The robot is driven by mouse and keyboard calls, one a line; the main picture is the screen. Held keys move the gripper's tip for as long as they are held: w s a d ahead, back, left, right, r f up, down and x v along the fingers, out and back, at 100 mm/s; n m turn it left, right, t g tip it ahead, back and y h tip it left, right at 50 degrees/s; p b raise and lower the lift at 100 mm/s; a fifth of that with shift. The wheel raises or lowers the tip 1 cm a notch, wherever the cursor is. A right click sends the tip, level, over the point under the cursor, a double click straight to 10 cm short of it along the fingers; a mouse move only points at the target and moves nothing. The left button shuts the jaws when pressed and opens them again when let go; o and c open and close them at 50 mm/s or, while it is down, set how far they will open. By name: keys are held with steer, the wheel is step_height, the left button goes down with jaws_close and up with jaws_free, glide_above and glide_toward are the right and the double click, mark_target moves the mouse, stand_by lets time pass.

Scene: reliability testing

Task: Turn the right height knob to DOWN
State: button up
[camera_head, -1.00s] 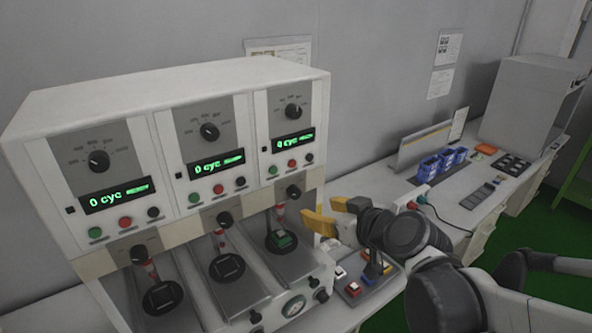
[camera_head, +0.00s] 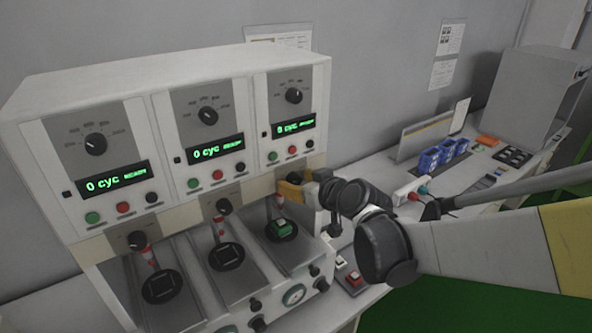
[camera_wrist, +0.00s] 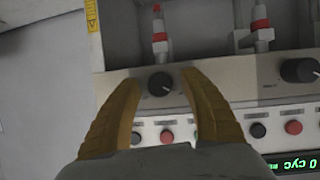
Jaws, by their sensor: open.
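The right height knob (camera_wrist: 160,84) is a small round black knob with a light pointer mark, on the pale strip below the right station's panel. In the wrist view, where the machine appears upside down, it lies between the tips of my two yellow fingers. My gripper (camera_wrist: 162,80) is open around the knob, with a gap visible on both sides; I cannot tell how deep the fingers reach. In the head view, my gripper (camera_head: 286,187) is at the right end of the strip and hides this knob. The DOWN label is not readable.
Matching black knobs sit at the middle (camera_head: 223,206) and left (camera_head: 138,240) stations. Red-tipped plungers hang below the strip; a green block (camera_head: 282,229) sits in the right bay. Red and black buttons (camera_wrist: 167,135) lie close to my fingers. Blue bins (camera_head: 440,157) stand farther right.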

steer(key=shift+c, duration=0.5)
jaws_close()
